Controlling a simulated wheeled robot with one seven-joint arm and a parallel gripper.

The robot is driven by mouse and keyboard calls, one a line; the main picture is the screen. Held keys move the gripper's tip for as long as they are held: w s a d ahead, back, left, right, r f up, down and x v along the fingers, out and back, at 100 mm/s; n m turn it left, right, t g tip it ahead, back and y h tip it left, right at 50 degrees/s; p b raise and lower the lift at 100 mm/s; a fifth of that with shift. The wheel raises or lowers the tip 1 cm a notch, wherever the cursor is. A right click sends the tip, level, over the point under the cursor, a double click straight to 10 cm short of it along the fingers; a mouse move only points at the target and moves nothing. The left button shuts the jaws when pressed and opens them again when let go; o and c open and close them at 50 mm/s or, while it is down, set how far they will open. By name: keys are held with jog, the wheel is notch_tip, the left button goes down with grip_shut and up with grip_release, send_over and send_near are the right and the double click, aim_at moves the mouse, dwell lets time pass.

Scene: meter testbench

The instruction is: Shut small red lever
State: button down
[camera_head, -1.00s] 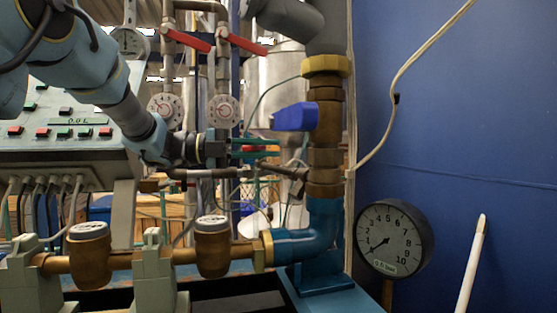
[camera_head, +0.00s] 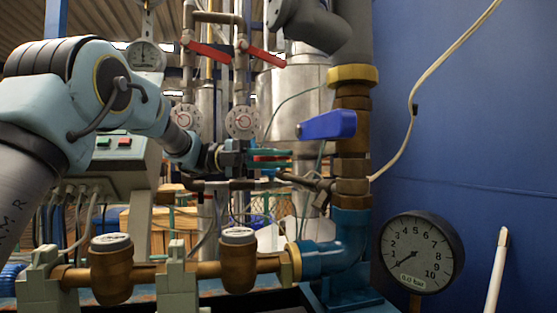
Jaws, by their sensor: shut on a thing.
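My gripper (camera_head: 272,158) reaches in from the left, just left of the blue valve handle. Its teal fingers are shut on a thin red piece, the small red lever (camera_head: 270,158), of which only a strip shows between them. The lever sits just above a thin horizontal branch pipe (camera_head: 240,184) that runs to the brass fitting. The lever's pivot and exact angle are hidden by the fingers.
A large blue valve handle (camera_head: 327,125) stands close to the right of my fingertips on the brass riser (camera_head: 352,145). Two larger red levers (camera_head: 210,54) (camera_head: 267,57) sit above on vertical pipes. A pressure gauge (camera_head: 421,252) is at lower right.

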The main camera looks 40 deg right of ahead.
jog(key=shift+f, duration=0.1)
jog(key=c, duration=0.9)
grip_release()
